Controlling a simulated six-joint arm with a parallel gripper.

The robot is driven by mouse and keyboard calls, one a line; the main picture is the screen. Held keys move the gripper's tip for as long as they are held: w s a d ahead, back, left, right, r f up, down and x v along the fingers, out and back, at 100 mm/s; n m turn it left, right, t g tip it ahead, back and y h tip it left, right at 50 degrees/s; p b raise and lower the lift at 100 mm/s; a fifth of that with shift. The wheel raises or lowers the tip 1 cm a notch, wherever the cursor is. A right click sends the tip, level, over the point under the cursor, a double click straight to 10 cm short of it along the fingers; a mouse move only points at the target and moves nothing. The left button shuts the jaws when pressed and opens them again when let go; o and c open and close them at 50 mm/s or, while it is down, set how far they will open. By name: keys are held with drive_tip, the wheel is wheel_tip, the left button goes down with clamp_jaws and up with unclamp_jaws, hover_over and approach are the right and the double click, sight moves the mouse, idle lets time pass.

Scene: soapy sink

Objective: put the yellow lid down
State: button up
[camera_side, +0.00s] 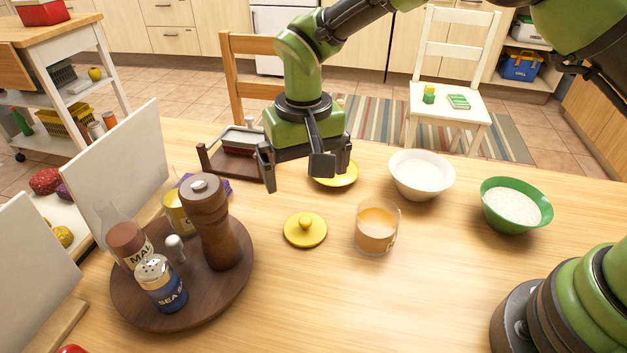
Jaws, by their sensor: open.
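A round yellow lid (305,230) with a small knob on top lies flat on the wooden table, knob up. My gripper (296,172) hangs above and behind it in the picture, apart from it. The gripper's fingers are spread and hold nothing. Another yellow round piece (342,179), like a dish or lid, lies on the table behind my gripper. My gripper hides part of it, so I cannot tell which it is.
A glass with orange contents (376,228) stands right of the lid. A white bowl (420,176) and a green bowl (513,205) stand further right. A brown tray (190,300) with a tall pepper mill (215,225) and shakers stands left. The front middle of the table is clear.

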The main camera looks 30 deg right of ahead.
drive_tip(key=shift+r, duration=0.3)
drive_tip(key=s+d+r+t+y, duration=0.1)
drive_tip(key=s+d+r, duration=0.15)
drive_tip(key=r, duration=0.25)
drive_tip(key=s+d+r+m+t, duration=0.1)
drive_tip(key=s+d+r, duration=0.15)
drive_tip(key=r, duration=0.25)
drive_tip(key=s+d+r+t+y, duration=0.1)
drive_tip(key=d+r, duration=0.3)
drive_tip(key=r, duration=0.2)
drive_tip(key=s+d+r+t, duration=0.1)
drive_tip(key=s+d+t, duration=0.1)
drive_tip(key=s, duration=0.5)
drive_tip(key=s+d+r+m+t, duration=0.1)
drive_tip(key=s+d, duration=0.3)
drive_tip(key=s, duration=0.4)
drive_tip(key=shift+s+r+t, duration=0.2)
drive_tip(key=shift+r+t, duration=0.05)
drive_tip(key=shift+t, duration=0.35)
